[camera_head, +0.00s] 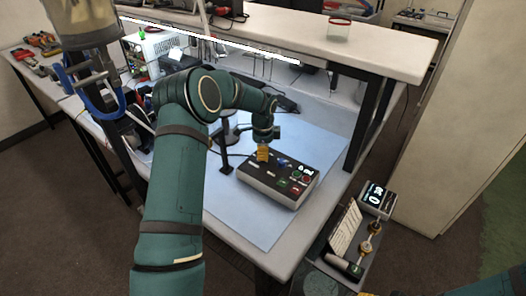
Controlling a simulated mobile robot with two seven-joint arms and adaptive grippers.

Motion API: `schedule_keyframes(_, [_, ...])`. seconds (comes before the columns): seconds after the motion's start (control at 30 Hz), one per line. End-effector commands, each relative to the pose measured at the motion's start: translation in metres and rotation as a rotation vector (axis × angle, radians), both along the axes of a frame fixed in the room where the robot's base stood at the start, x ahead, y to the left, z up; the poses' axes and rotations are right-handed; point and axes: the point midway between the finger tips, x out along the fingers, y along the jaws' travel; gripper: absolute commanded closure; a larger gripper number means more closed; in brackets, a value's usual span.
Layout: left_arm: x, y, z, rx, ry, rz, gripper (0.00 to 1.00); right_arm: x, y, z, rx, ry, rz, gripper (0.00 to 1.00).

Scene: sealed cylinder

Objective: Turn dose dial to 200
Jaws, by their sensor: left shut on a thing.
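A dark control box (272,186) with a light side lies on the blue mat of the bench. Its top carries a blue knob (283,162), red and green buttons and small displays too small to read. My left gripper (262,153), with yellow-orange fingers, points down at the box's back left part. It is shut on what seems to be the dose dial there; the fingers hide the dial, so its setting cannot be read. My right gripper is not in view; only a piece of my right arm shows at the bottom right corner.
The blue mat (240,215) is clear in front of the box. A black stand (225,155) is close to its left. A raised shelf (300,30) runs behind. A lower unit with a lit display (376,198) stands right of the bench.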

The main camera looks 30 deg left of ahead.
Motion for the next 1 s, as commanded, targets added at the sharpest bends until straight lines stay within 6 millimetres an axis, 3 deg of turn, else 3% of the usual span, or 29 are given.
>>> schedule_keyframes(0.5, [-0.001,0.000,-0.001,-0.001,0.004,-0.462,1.00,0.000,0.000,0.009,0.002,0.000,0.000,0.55])
schedule_keyframes(1.0, [-0.001,0.001,-0.001,-0.001,0.004,-0.682,1.00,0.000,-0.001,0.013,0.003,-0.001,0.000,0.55])
